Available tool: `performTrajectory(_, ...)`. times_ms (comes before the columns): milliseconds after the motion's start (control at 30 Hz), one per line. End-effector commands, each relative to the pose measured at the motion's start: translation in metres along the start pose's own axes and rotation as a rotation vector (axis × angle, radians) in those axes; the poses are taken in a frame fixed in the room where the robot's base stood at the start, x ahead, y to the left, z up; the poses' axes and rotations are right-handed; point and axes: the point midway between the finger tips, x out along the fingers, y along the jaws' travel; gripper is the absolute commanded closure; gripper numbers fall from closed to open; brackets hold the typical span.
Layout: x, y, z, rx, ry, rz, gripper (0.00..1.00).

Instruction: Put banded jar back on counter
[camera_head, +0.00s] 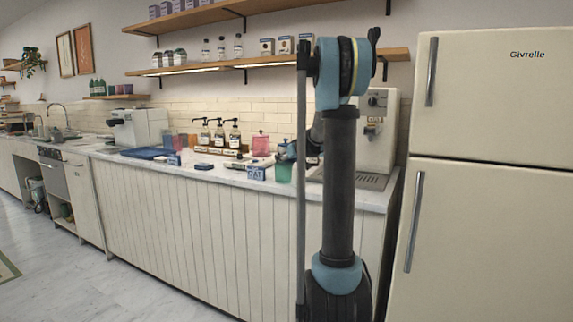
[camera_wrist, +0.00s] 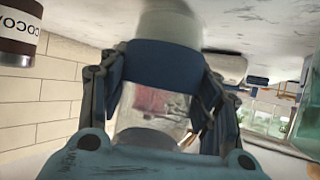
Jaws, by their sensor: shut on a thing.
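The banded jar (camera_wrist: 160,62) fills the middle of the wrist view, which shows the scene roughly upside down. It has a wide dark blue band, a pale end toward the counter and a clear part nearer the camera. My gripper (camera_wrist: 163,75) is shut on it, with one finger on each side. The marble counter (camera_wrist: 265,22) runs along the top of that view, close to the jar's pale end; I cannot tell whether they touch. In the head view my gripper (camera_head: 291,151) is over the counter (camera_head: 225,174), partly behind my arm, and the jar cannot be made out.
A cocoa jar (camera_wrist: 17,32) stands left in the wrist view. In the head view, a green cup (camera_head: 283,173), an OAT sign (camera_head: 256,174), a pink container (camera_head: 260,145) and pump bottles (camera_head: 233,136) crowd the counter. A coffee machine (camera_head: 378,135) and fridge (camera_head: 490,200) stand right.

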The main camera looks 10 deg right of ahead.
Motion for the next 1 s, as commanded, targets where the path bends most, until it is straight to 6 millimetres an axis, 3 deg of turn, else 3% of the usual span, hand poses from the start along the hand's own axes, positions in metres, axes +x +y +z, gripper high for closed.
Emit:
performTrajectory(367, 0.0045, 0.0002, 0.0081, 0.0, 0.001, 0.0, 0.84)
performTrajectory(400, 0.0049, 0.0002, 0.0088, 0.0, 0.0, 0.0, 0.41)
performTrajectory(500, 0.0047, 0.0002, 0.0087, 0.0, 0.0, 0.0, 0.23)
performTrajectory(1000, -0.0038, 0.0004, 0.008, 0.001, 0.0, 0.001, 0.23)
